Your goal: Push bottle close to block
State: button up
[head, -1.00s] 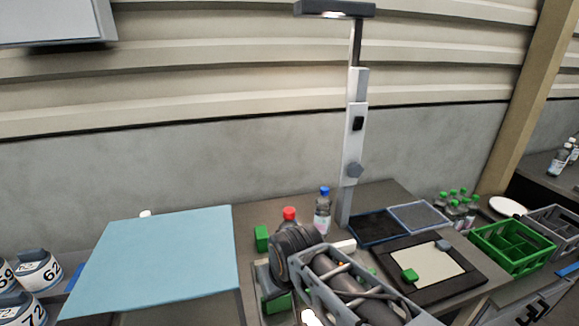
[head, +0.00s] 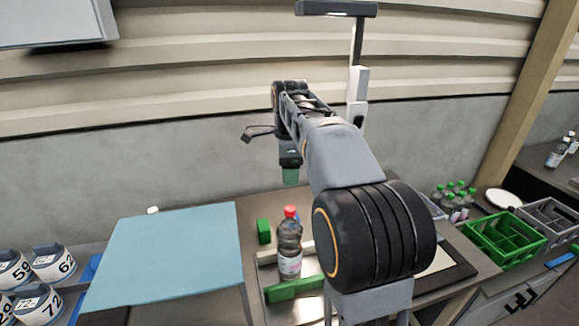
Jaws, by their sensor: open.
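A clear bottle of dark drink with a red cap (head: 289,245) stands upright on the worktop. A green block (head: 264,231) stands just left of it, towards the back. A longer green block (head: 294,290) lies in front of the bottle. My gripper (head: 290,176) is raised in front of the wall, above the red-capped bottle in the picture and apart from it. Its greenish tip points down; it is open, with nothing seen in it. My arm hides the table to the right of the bottle.
A light blue board (head: 165,258) covers the left side. Numbered reels (head: 52,262) stand at far left. A green crate (head: 503,240), several green-capped bottles (head: 455,200) and a white plate (head: 502,199) are at right. A lamp post (head: 357,88) rises behind my arm.

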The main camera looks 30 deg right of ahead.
aim_at(291, 208)
dwell(0.3)
notch_tip(291, 208, down, 14)
jog(key=shift+r+p, duration=0.1)
jog(key=shift+p, duration=0.25)
dwell(0.3)
jog(key=shift+c, duration=0.2)
jog(key=c, duration=1)
jog(key=shift+o, duration=0.2)
jog(key=shift+d, duration=0.15)
